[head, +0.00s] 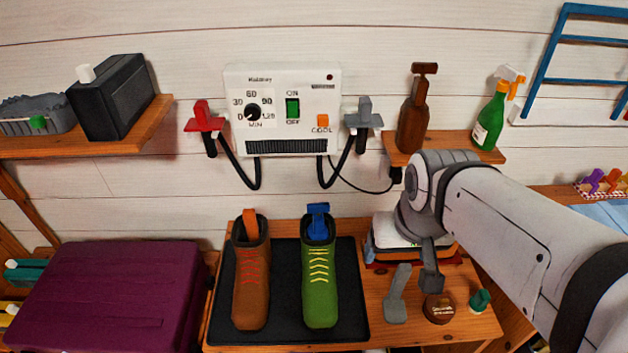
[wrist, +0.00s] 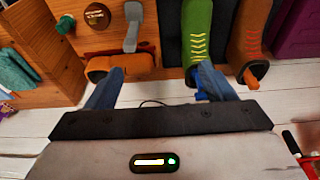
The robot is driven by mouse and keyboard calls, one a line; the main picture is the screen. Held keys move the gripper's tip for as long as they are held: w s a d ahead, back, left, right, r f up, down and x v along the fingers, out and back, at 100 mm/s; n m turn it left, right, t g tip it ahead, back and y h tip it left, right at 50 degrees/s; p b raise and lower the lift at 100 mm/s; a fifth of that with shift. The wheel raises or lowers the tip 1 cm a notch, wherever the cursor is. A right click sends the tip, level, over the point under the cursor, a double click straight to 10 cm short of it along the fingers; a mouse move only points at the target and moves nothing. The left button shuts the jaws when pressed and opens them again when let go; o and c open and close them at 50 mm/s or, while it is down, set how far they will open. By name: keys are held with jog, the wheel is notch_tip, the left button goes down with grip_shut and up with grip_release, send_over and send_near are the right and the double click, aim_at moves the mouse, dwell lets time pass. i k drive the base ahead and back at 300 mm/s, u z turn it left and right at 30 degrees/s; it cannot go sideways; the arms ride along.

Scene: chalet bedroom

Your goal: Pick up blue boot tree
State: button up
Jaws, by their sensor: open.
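The blue boot tree (head: 318,218) stands in the top of the green boot (head: 320,280), which has yellow laces. In the wrist view, a small part of the blue boot tree (wrist: 200,97) shows beside the right finger, which partly covers it. My gripper (wrist: 160,70) is open, and I see nothing held between its fingers. In the head view my gripper (head: 431,278) is to the right of the green boot, apart from it, over the wooden bench. Only part of it shows there.
The brown boot (head: 251,285) with an orange boot tree (head: 250,222) stands left of the green boot on a black tray (head: 345,320). Dryer hoses (head: 323,175) hang above.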

aim_at(317, 230)
jog(key=z, duration=0.05)
jog(key=k, duration=1.2)
jog(key=u, duration=0.6)
jog(key=i, duration=1.4)
jog(key=z, duration=0.55)
